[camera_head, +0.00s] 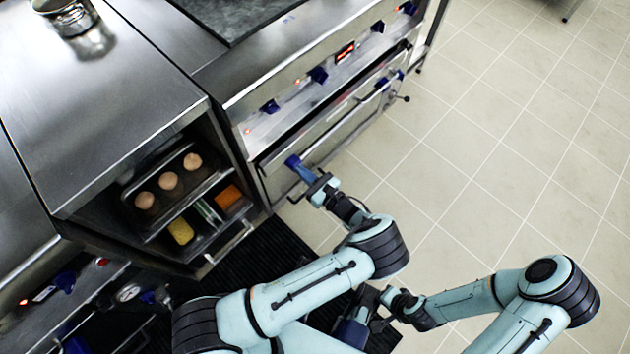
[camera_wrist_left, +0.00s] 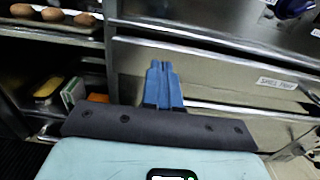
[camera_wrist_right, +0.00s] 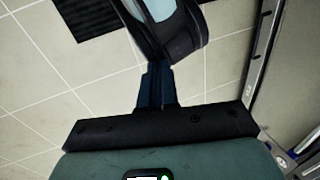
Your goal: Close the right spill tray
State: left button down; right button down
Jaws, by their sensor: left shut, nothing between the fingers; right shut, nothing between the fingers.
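The right spill tray (camera_head: 325,130) is the steel front under the control panel at the upper middle of the head view. Its label shows in the left wrist view, where the tray front (camera_wrist_left: 225,75) spans the middle. A dark gap runs along its top edge; how far it stands out is hard to tell. My left gripper (camera_head: 293,161) is shut and empty, its blue fingers at the left end of the tray front. The fingers (camera_wrist_left: 163,82) overlap the front in the left wrist view; contact cannot be told. My right gripper (camera_wrist_right: 155,85) is shut and empty over the floor, away from the tray.
A long bar handle (camera_head: 345,128) crosses the steel front. Left of it is an open shelf cabinet with a tray of brown eggs (camera_head: 169,181) and food containers (camera_head: 229,196). A black mat (camera_head: 262,262) lies on the floor. The tiled floor (camera_head: 490,150) at right is clear.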

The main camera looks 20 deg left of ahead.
aim_at(282, 154)
pick_arm(q)
jog(key=x, duration=0.6)
jog(key=shift+a+b, duration=0.1)
jog(key=shift+b, duration=0.2)
pick_arm(e)
jog(key=shift+w+d+f, duration=0.25)
jog(key=shift+w+f, duration=0.15)
jog(key=shift+w, duration=0.1)
pick_arm(q)
jog(key=x, duration=0.2)
jog(key=shift+w+a, duration=0.1)
jog(key=shift+a, duration=0.2)
jog(key=shift+f, duration=0.1)
pick_arm(e)
jog(key=shift+s+a+r, duration=0.15)
jog(key=shift+s+r, duration=0.05)
jog(key=shift+s, duration=0.05)
pick_arm(q)
jog(key=shift+d, duration=0.1)
